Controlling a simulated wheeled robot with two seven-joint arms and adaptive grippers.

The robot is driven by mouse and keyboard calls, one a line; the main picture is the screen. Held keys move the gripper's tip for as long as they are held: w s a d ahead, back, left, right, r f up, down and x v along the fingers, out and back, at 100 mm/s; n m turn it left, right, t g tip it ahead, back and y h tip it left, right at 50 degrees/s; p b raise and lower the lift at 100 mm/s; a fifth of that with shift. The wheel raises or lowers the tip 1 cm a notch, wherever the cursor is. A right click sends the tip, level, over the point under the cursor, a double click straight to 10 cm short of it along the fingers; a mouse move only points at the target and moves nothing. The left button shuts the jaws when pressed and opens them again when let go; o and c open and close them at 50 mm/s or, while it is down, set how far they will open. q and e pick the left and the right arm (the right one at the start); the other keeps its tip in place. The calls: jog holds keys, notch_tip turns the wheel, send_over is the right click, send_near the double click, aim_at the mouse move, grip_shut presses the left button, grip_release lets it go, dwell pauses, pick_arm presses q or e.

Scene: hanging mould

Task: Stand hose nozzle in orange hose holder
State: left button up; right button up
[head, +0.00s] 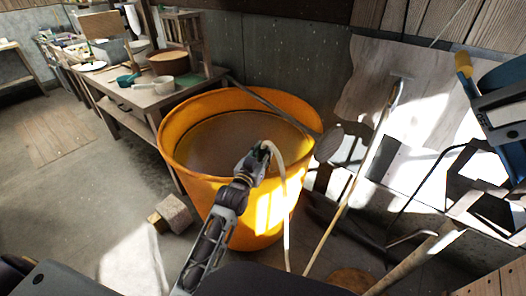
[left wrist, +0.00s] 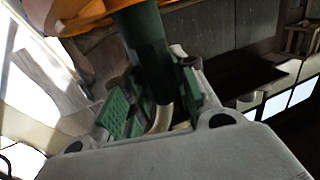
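The orange hose holder (head: 190,190) is a wide round tub standing on the floor in the middle of the head view. Its orange edge also shows at the top of the left wrist view (left wrist: 75,14). My left gripper (head: 257,160) is over the tub's near side in the head view. It is shut on the dark green hose nozzle (left wrist: 145,42), which sits between the green finger pads in the left wrist view. A cream hose (head: 287,215) hangs from the gripper down the outside of the tub. Most of the nozzle is hidden in the head view. My right gripper is not in view.
A wooden bench (head: 150,97) with pots stands behind the tub at left. A stone block (head: 175,212) lies on the floor at the tub's left. A long-handled tool (head: 362,170) leans at right.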

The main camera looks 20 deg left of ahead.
pick_arm(q)
jog(key=o, duration=0.3)
jog(key=shift+o, duration=0.2)
jog(key=shift+r, duration=0.1)
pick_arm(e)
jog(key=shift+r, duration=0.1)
pick_arm(q)
jog(key=shift+r, duration=0.3)
jog(key=shift+s+a+f, duration=0.1)
jog(key=shift+s, duration=0.45)
jog(key=shift+s+a, duration=0.1)
jog(key=shift+s, duration=1.2)
jog(key=s+a+p, duration=0.1)
jog(key=s, duration=0.7)
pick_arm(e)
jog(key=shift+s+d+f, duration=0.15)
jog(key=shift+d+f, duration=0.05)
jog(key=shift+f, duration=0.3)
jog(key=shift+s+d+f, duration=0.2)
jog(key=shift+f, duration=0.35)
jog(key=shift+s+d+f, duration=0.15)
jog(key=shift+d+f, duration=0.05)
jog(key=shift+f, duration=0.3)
